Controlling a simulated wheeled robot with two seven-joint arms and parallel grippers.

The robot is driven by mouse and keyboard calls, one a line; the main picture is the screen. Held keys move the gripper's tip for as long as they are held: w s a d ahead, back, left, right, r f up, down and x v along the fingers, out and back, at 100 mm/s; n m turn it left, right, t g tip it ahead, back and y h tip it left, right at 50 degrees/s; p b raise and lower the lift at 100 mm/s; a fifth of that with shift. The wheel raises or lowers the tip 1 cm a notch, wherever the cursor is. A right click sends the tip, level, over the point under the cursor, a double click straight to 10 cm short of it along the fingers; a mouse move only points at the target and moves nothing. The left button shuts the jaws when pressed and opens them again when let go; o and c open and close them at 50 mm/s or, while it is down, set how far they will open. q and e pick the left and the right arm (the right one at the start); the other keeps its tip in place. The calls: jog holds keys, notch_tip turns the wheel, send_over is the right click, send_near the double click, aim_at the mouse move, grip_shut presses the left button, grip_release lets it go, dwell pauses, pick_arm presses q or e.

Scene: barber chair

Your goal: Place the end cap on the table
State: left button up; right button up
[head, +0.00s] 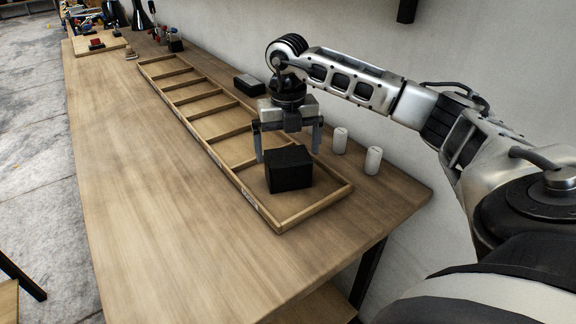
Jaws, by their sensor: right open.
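The table (150,210) is a long wooden workbench against the wall. A black block (289,170) sits in the nearest compartment of a long wooden divided tray (318,208) on it. No part is clearly marked as the end cap, and I cannot tell whether the black block is it. My right gripper (288,153) points down just above and behind the black block, with its fingers spread wide and nothing held between them. I cannot tell whether the fingers touch the block. My left gripper is out of view.
Two white cylinders (340,140) (373,160) stand right of the tray near the wall. A flat dark box (249,85) lies behind the tray. Tools and a wooden board (100,46) are at the far end. The table's left side is clear.

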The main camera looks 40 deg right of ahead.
aim_at(288, 155)
jog(key=f, duration=0.2)
jog(key=f+p, duration=0.1)
jog(key=f, duration=0.2)
jog(key=shift+w+d+f, duration=0.15)
jog(key=shift+d, duration=0.05)
jog(key=c, duration=0.9)
